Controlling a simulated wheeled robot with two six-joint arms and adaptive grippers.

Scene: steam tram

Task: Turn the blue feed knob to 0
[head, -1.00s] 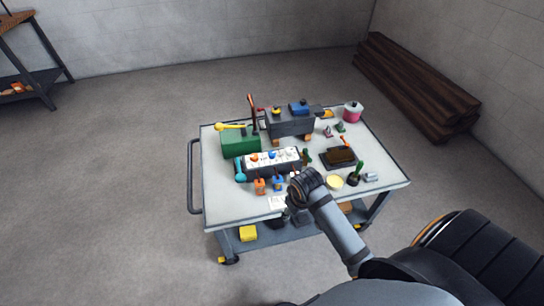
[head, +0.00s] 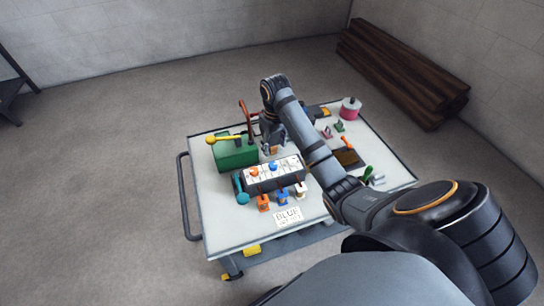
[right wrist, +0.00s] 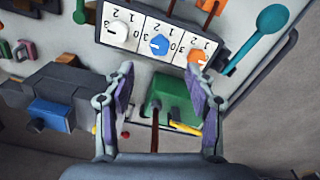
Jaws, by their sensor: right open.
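The blue feed knob (right wrist: 158,45) is the middle one of three knobs on a white numbered panel (right wrist: 136,17); I cannot tell surely which number it points to. In the head view the blue knob (head: 274,168) sits between the orange knob (head: 254,171) and a white one. My right gripper (head: 272,140) hangs over the cart behind the panel, partly hidden by my own arm. In the right wrist view my right gripper (right wrist: 162,75) is open and empty, its fingers apart and short of the blue knob. My left gripper is not in view.
A green box (head: 235,154) with a yellow-knobbed lever stands behind the panel. A teal-knobbed lever (head: 242,197) is at the panel's left end. Small orange, blue and white levers (head: 282,195) and a lettered card (head: 289,216) lie in front. The cart's (head: 222,226) front left is clear.

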